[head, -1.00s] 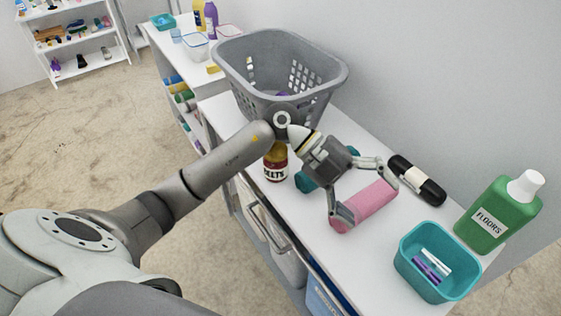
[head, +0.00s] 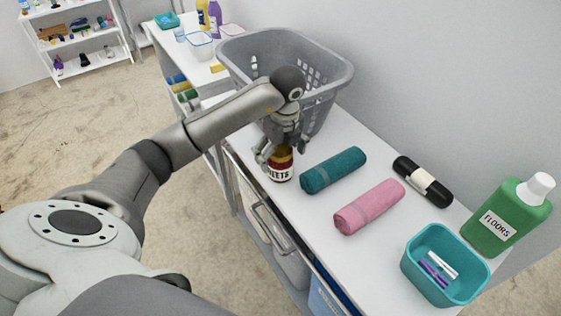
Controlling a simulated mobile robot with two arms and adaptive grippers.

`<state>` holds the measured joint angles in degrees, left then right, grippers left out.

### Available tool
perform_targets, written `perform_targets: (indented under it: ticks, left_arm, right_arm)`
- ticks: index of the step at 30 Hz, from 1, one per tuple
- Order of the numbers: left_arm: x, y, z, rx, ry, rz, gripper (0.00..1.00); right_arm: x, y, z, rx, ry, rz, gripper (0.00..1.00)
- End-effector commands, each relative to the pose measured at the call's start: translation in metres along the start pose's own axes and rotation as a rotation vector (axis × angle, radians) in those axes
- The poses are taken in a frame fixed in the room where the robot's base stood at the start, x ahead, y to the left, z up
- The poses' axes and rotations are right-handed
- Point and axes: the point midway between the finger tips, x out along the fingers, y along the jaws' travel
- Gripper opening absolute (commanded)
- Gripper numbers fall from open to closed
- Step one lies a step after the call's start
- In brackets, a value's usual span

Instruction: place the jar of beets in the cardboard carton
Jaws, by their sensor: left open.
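The jar of beets (head: 281,173), with a dark red body and a white label, stands upright near the front edge of the white counter (head: 300,215). My left gripper (head: 280,154) points down over the jar. Its fingers are open, one on each side of the jar's top; I cannot tell whether they touch it. The jar's top is partly hidden by the gripper. I do not see a cardboard carton in this view. My right gripper is not in view.
A grey laundry basket (head: 322,66) stands just behind my gripper. To the right lie a teal rolled towel (head: 334,170), a pink rolled towel (head: 370,207) and a black cylinder (head: 422,182). A teal bin (head: 445,290) and a green floor cleaner bottle (head: 508,215) stand farther right.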

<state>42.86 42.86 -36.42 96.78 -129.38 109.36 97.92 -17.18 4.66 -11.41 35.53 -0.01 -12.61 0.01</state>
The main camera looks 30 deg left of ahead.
Motion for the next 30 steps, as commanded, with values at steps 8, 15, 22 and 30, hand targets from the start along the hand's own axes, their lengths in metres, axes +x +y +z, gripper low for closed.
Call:
perform_targets:
  ticks: [8,15,22,30]
  left_arm:
    - [0.036,-0.002,-0.003,0.001,0.003,0.004,0.90]
    - [0.053,-0.003,-0.003,0.003,0.001,0.000,0.90]
    - [0.052,-0.003,-0.003,0.003,0.002,0.000,0.81]
    - [0.052,-0.003,-0.003,0.002,0.002,0.000,0.46]
  right_arm:
    - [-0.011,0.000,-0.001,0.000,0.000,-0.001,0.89]
    - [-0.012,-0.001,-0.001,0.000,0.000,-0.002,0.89]
    - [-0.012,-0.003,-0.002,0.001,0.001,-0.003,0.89]
    - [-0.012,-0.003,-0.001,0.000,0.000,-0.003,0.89]
